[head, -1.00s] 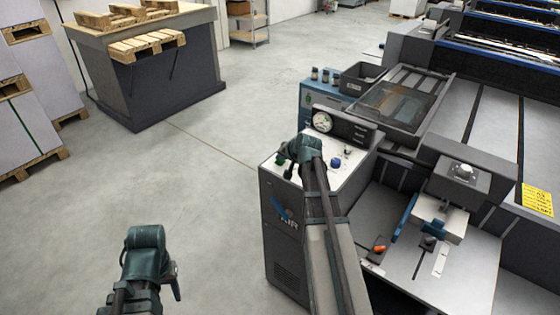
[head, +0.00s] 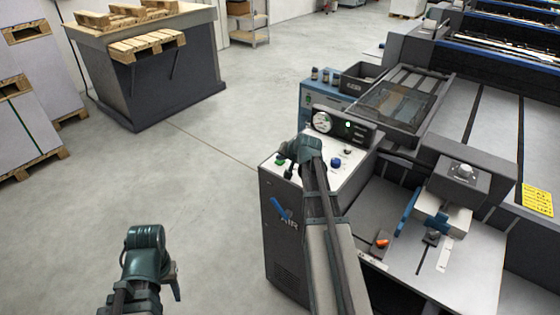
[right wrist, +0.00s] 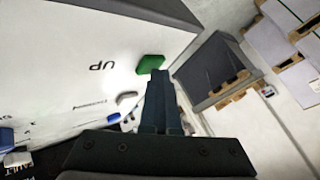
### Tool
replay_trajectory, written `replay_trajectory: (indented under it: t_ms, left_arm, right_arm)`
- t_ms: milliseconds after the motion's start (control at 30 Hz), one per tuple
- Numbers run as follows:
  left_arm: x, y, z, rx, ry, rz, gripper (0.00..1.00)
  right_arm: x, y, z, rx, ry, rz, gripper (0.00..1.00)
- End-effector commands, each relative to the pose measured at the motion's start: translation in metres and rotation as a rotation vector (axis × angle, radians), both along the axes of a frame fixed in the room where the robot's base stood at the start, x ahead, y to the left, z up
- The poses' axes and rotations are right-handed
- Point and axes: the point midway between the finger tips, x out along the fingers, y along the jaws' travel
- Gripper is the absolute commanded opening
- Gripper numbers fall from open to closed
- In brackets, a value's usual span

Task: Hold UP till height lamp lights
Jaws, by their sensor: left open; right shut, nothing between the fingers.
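The green UP button (right wrist: 150,64) is on the white sloping panel (right wrist: 65,60), with the printed word UP beside it in the right wrist view. My right gripper (right wrist: 158,75) is shut and empty, its tips at the button's lower edge. The view does not show how far the button is pushed in. In the head view the right gripper (head: 288,166) is over the panel's left side. A small green lamp (head: 348,124) glows on the dark gauge panel; its label is too small to read. My left gripper (head: 176,283) is open and empty above the floor.
A round gauge (head: 322,122) is left of the lamp. A blue knob (head: 336,163) and other controls share the white panel. The machine bed with an orange-tipped part (head: 382,242) is at right. Clear floor (head: 210,220) lies left of the cabinet.

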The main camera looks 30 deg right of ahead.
Motion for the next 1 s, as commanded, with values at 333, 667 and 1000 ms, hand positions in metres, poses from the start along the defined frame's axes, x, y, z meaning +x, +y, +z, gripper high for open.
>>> replay_trajectory:
  t_ms: [333,667,1000]
  left_arm:
    - [0.000,0.000,0.008,0.000,0.000,0.000,0.50]
    - [0.000,0.000,0.017,0.000,0.000,0.000,0.50]
    - [0.000,0.000,0.023,0.000,0.000,0.000,0.50]
  right_arm:
    - [0.000,0.000,0.008,0.000,0.001,0.000,0.00]
    - [0.000,0.000,0.017,0.000,0.000,0.000,0.00]
    - [0.000,0.000,0.023,0.000,0.000,0.000,0.00]
